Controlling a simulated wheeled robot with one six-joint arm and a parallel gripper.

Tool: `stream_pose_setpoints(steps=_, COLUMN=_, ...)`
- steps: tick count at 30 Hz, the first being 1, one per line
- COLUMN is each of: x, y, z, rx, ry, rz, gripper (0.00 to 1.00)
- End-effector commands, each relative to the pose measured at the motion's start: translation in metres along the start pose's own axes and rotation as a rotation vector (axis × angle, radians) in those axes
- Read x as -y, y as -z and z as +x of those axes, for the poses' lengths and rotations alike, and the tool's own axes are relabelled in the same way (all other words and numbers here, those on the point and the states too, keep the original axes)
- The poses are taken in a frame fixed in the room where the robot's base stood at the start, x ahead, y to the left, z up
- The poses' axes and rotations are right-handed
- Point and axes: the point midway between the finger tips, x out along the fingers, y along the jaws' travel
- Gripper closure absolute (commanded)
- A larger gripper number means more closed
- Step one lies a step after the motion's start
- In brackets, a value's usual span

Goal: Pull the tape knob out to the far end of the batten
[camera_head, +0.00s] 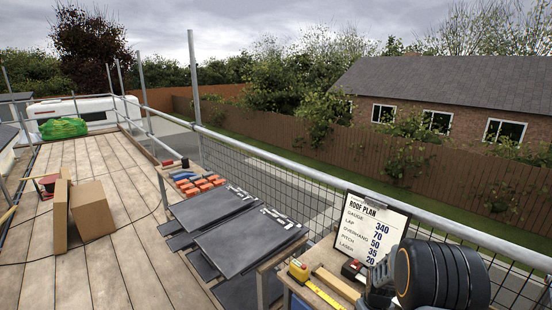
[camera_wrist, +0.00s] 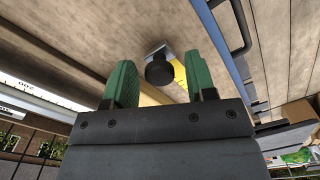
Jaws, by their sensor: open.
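In the wrist view, my gripper (camera_wrist: 161,76) is open, with its two green finger pads apart. A round black knob (camera_wrist: 159,71) shows in the gap between the pads, with a silver metal piece behind it and a yellow strip beside it. No contact shows; I cannot tell whether the knob is between the pads or beyond them. In the head view, a yellow tape measure (camera_head: 299,270) lies on the bench with its yellow tape (camera_head: 324,294) running toward the front. A pale wooden batten (camera_head: 337,286) lies beside it. The knob is not clear in the head view.
A roof plan board (camera_head: 372,228) stands behind the batten, with a small red and black device (camera_head: 354,270) before it. Dark slates (camera_head: 240,240) are stacked to the left. A guard rail (camera_head: 330,180) runs along the right. The plank deck (camera_head: 130,250) has free room.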

Motion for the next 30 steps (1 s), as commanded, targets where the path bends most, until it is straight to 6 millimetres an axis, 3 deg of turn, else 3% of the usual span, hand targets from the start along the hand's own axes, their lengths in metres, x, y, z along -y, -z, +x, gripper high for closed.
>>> stream_pose_setpoints(steps=30, x=0.000, y=0.000, z=-0.071, rx=-0.001, ry=0.000, rz=0.000, gripper=0.49)
